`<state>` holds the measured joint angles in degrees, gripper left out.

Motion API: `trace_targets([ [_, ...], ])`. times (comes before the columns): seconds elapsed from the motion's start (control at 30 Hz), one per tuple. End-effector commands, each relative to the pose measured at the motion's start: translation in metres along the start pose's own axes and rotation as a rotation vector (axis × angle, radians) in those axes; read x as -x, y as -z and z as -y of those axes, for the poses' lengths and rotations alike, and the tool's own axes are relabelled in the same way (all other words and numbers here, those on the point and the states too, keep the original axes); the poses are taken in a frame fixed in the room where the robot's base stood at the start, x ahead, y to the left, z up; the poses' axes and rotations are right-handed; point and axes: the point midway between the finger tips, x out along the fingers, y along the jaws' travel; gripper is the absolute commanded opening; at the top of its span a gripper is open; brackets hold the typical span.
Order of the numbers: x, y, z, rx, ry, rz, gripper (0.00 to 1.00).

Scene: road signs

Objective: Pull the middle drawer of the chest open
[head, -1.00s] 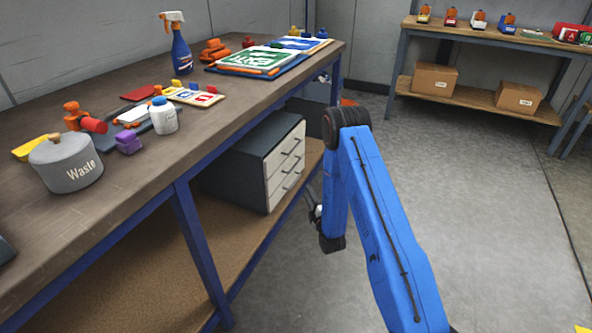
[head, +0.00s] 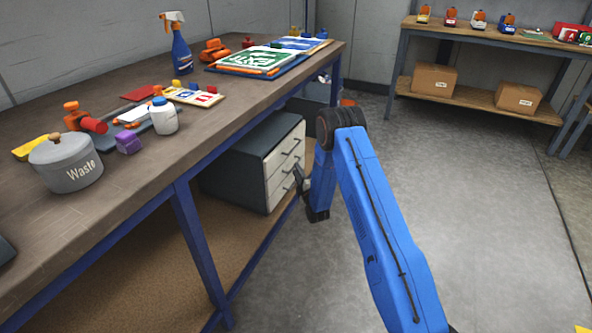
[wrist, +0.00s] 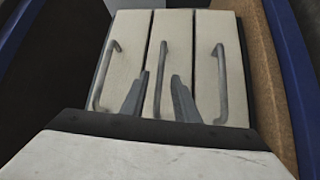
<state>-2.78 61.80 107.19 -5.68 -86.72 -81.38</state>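The chest (head: 236,172) is a dark box with three pale drawer fronts, standing on the lower shelf of the workbench. All its drawers look shut. The middle drawer (wrist: 175,40) fills the centre of the wrist view, with its grey bar handle (wrist: 160,72) running lengthwise. The middle drawer also shows in the head view (head: 279,173). My gripper (wrist: 158,97) is open, with one finger on each side of the middle handle. I cannot tell whether either finger touches it. In the head view my gripper (head: 301,178) is beside the drawer fronts, partly hidden by my arm.
The workbench top (head: 120,208) overhangs the chest, and a blue bench leg (head: 200,250) stands left of it. A grey waste pot (head: 66,165), a spray bottle (head: 181,50) and small items lie on top. Grey floor (head: 470,180) right of the chest is clear.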

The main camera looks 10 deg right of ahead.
Motion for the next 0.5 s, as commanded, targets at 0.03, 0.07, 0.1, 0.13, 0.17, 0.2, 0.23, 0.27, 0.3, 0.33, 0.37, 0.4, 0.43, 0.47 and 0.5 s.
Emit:
trace_targets([
  [0.03,-0.006,0.000,0.000,0.000,-0.001,0.000,0.28],
  [0.07,-0.010,0.000,0.000,0.000,-0.001,0.000,0.28],
  [0.1,-0.013,0.000,0.000,0.000,0.000,0.000,0.28],
  [0.13,-0.016,0.000,0.000,0.000,-0.001,0.000,0.28],
  [0.17,-0.018,0.000,0.000,0.000,-0.001,0.000,0.28],
  [0.2,-0.020,0.000,0.000,0.000,-0.001,0.000,0.28],
  [0.23,-0.021,0.000,0.000,0.000,0.000,0.000,0.28],
  [0.27,-0.022,0.000,0.000,0.000,0.000,0.000,0.28],
  [0.3,-0.023,0.000,0.001,0.000,0.001,0.000,0.28],
  [0.33,-0.024,0.000,0.001,0.000,0.001,0.000,0.28],
  [0.37,-0.024,0.000,0.001,0.000,0.001,0.000,0.28],
  [0.4,-0.024,0.000,0.001,0.000,0.001,0.000,0.28],
  [0.43,-0.024,0.000,0.001,0.000,0.001,0.000,0.28],
  [0.47,-0.024,0.000,0.001,0.000,0.001,0.000,0.28],
  [0.5,-0.024,0.000,0.001,0.000,0.001,0.000,0.28],
])
